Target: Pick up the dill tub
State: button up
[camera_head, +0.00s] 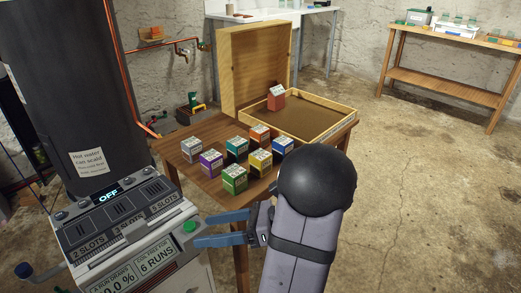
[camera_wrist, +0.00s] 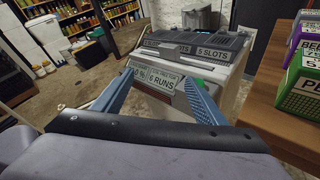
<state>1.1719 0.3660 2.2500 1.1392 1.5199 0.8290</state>
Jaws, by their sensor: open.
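Several small box-shaped tubs with white tops stand on the wooden table (camera_head: 178,158) in the head view: grey (camera_head: 192,150), purple (camera_head: 211,163), teal (camera_head: 237,149), orange (camera_head: 260,135), yellow (camera_head: 259,162), blue (camera_head: 283,149) and green (camera_head: 234,179). A red tub (camera_head: 276,99) stands inside the open wooden case (camera_head: 325,104). Their names are too small to read there, so I cannot tell which is dill. The wrist view shows the green tub (camera_wrist: 298,95) and purple tub (camera_wrist: 306,50) partly, at the right edge. My gripper (camera_head: 197,231) is open and empty, in front of the table; its fingers also show in the wrist view (camera_wrist: 155,85).
A grey machine (camera_head: 120,235) with slot labels stands close to my fingertips; it also shows in the wrist view (camera_wrist: 180,62). A dark water tank (camera_head: 70,90) is at the left. The case's raised lid (camera_head: 245,65) stands behind the tubs. Open floor (camera_head: 430,200) lies right.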

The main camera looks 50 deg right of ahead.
jog(key=d+r+m+t+h+p, duration=0.3)
jog(key=d+r+m+t+p, duration=0.15)
jog(key=d+r, duration=0.55)
jog(key=t+h+b, duration=0.2)
jog(key=t+h, duration=0.2)
jog(key=h, duration=0.3)
send_over(267, 163)
jog(key=s+a, duration=0.3)
jog(key=s, duration=0.2)
jog(key=f, duration=0.1)
jog(key=shift+g, duration=0.75)
jog(key=w+d+f+b, duration=0.1)
jog(key=f, duration=0.2)
jog(key=w+d+f+b, duration=0.1)
jog(key=w+f, duration=0.1)
jog(key=w+d+f+b, duration=0.1)
jog(key=f, duration=0.2)
jog(key=shift+w+f, duration=0.2)
jog(key=shift+f, duration=0.1)
jog(key=shift+w+r+b, duration=0.1)
jog(key=shift+w+b, duration=0.65)
jog(key=shift+w, duration=2.9)
jog(key=c, duration=1.2)
jog(key=shift+o, duration=0.2)
